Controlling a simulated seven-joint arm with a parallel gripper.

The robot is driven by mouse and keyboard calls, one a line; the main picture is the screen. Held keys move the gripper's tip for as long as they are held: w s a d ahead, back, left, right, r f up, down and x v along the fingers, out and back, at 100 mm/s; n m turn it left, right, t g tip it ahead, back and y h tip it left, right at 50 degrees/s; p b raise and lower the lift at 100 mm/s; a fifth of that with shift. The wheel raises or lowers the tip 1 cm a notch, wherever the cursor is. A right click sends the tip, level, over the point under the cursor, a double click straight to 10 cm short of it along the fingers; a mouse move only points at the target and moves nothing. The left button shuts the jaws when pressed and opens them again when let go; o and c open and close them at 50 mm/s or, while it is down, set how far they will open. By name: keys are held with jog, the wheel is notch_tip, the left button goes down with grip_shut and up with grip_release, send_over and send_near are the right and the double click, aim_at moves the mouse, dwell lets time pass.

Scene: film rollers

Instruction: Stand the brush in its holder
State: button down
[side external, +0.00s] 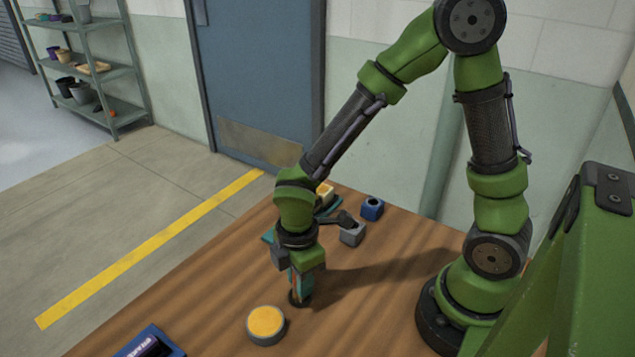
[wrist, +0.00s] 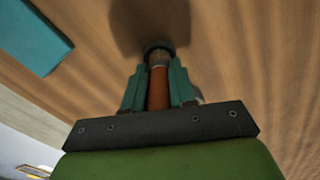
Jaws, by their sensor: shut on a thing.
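My gripper (side external: 303,283) points down low over the wooden table, its teal fingers shut on an upright brush. In the wrist view the brush (wrist: 158,90) shows a reddish-brown handle between the fingertips and a dark round end beyond them. I cannot tell whether that end touches the table. A blue block with a round hole in its top (side external: 372,208) stands toward the back of the table, behind and right of my gripper. A grey block (side external: 352,234) stands nearer, partly covered by a dark object. I cannot tell for sure which block is the brush's holder.
A round grey tin with a yellow top (side external: 267,322) stands close in front of my gripper. A blue tray (side external: 172,347) with a dark object lies at the front left. A yellow block (side external: 325,193) is at the back. A teal flat piece (wrist: 35,38) lies nearby.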

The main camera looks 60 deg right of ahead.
jog(key=shift+f, duration=0.15)
dwell(0.5)
jog(key=shift+c, duration=2.2)
grip_release()
jog(key=shift+r, duration=3.55)
